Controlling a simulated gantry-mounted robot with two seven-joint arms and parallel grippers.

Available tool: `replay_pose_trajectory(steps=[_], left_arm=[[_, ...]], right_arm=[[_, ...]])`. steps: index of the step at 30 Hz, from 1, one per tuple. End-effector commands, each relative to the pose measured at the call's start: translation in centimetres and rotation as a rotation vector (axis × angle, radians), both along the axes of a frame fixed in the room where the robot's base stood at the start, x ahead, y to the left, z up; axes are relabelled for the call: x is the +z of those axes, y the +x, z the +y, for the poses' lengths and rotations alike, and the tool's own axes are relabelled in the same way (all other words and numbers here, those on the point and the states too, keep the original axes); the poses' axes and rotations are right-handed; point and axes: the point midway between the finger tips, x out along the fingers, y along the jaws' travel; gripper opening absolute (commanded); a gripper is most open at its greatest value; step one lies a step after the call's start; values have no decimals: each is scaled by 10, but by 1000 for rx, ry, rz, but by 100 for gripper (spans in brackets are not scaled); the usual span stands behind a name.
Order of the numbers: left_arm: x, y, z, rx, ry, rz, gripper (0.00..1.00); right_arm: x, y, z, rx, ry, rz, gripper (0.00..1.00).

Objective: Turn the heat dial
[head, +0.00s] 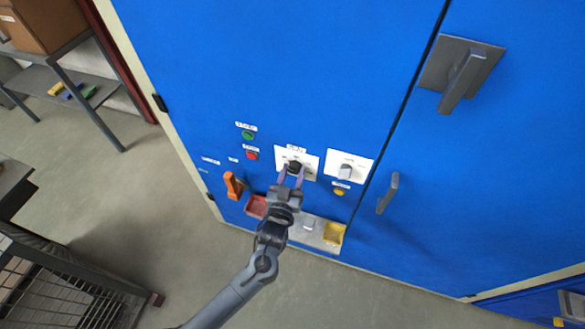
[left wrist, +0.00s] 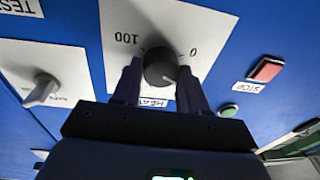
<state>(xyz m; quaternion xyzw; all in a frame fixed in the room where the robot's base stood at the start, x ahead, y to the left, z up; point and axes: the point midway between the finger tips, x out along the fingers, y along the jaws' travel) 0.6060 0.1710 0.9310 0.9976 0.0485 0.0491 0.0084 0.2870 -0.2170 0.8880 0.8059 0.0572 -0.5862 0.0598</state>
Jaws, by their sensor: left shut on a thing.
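The heat dial (head: 294,166) is a round black knob on a white plate on the blue cabinet front. In the left wrist view the dial (left wrist: 159,66) shows a short pale pointer line, with a scale marked 0 and 100 and a HEAT label by it. My left gripper (head: 291,175) reaches up to the panel with its fingers on either side of the dial, shut on it. The fingers (left wrist: 160,83) partly cover the plate in the left wrist view. My right gripper is in neither view.
A second white plate with a grey knob (head: 345,171) sits right of the dial. A green button (head: 248,134), a red button (head: 252,155) and an orange handle (head: 232,186) are to the left. A tray (head: 308,236) with coloured bins is below. Door handles (head: 462,80) project at right.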

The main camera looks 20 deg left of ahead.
Motion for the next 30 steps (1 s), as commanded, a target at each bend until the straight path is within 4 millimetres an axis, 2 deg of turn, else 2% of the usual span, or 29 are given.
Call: replay_pose_trajectory(steps=[3,30], left_arm=[[4,0,0,0,114,4,12],[2,1,1,-1,968,28,12]], right_arm=[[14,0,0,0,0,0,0],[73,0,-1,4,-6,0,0]])
